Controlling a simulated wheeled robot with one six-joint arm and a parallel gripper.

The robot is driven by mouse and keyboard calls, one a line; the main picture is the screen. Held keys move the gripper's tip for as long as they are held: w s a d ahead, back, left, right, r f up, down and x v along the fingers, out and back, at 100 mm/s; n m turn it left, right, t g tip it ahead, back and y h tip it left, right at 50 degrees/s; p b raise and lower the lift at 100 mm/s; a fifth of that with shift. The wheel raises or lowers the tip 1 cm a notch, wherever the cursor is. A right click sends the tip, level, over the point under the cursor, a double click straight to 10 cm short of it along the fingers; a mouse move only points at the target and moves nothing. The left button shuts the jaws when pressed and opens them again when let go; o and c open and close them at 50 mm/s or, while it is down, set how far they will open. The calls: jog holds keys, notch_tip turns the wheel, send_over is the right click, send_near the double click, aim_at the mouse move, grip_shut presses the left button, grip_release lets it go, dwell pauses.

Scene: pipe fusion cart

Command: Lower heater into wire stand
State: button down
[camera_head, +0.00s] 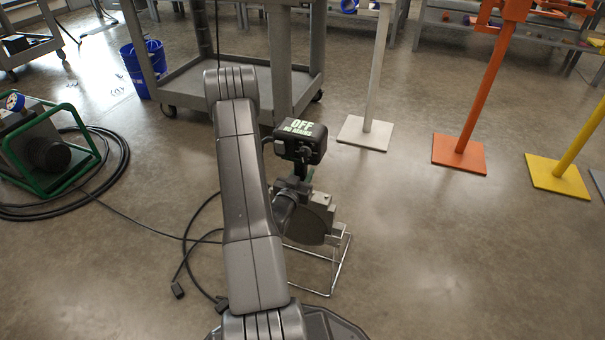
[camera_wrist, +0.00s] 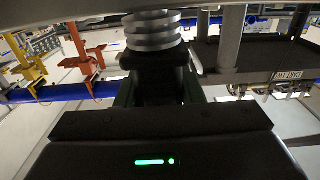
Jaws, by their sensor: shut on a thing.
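The heater has a dark control box (camera_head: 301,142) with a lit label whose first word reads "OFF", and a round grey plate (camera_head: 306,222) below it. The wire stand (camera_head: 338,266) is a thin metal frame on the floor. The heater plate is at the stand, overlapping its upper part in the head view; how deep it sits is hard to tell. My gripper is shut on the heater, with its fingers (camera_wrist: 160,92) around a dark part under a ribbed grey collar (camera_wrist: 153,30) in the wrist view. In the head view my arm hides part of the heater and stand.
A grey cart (camera_head: 190,85) stands behind. A green-framed machine (camera_head: 50,150) with black hoses is at left, near a blue bucket (camera_head: 143,68). Cables (camera_head: 190,250) lie left of the stand. White (camera_head: 378,80), orange (camera_head: 480,90) and yellow (camera_head: 580,140) posts stand at right. Floor at front right is clear.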

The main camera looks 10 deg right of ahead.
jog(key=shift+w+r, duration=0.1)
jog(key=shift+r, duration=0.15)
jog(key=c, duration=0.9)
grip_release()
jog(key=shift+o, duration=1.4)
jog(key=shift+s+f, duration=0.2)
jog(key=shift+f, duration=0.3)
jog(key=o, duration=0.6)
jog(key=shift+r, duration=0.1)
jog(key=shift+r, duration=0.1)
jog(key=shift+v, duration=6.5)
jog(key=shift+w, duration=0.15)
